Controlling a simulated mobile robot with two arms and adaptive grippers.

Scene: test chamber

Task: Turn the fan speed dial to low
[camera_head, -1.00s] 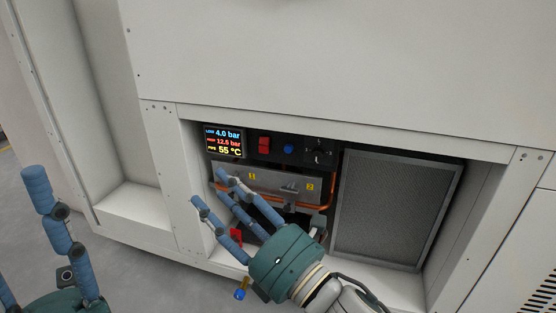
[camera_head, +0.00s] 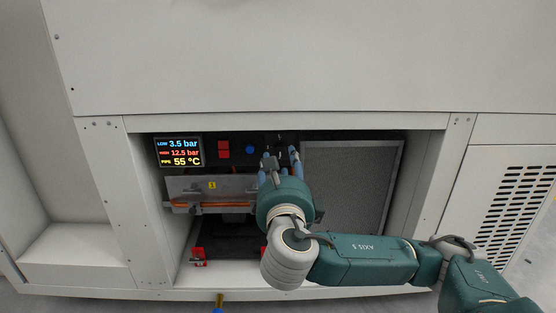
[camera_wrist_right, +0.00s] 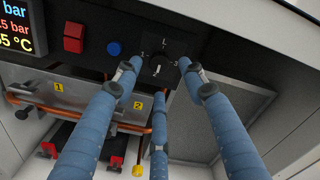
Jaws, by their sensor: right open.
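The fan speed dial (camera_wrist_right: 158,64) is a black round knob with white marks around it on the dark control panel. In the right wrist view it sits between the tips of my right gripper (camera_wrist_right: 160,72). Two blue fingers reach up on its left and right, and a third is below it. The fingers look open around the dial; I cannot tell whether they touch it. In the head view my right gripper (camera_head: 280,163) is in front of the panel and mostly hides the dial. My left gripper is not in view.
Left of the dial are a blue button (camera_head: 250,149), a red switch (camera_head: 223,149) and a display (camera_head: 179,152) reading 3.5 bar, 12.5 bar and 55 °C. Below is a metal plate (camera_head: 190,187) with copper pipes. A grey filter panel (camera_head: 350,185) stands on the right. The cabinet frame surrounds the opening.

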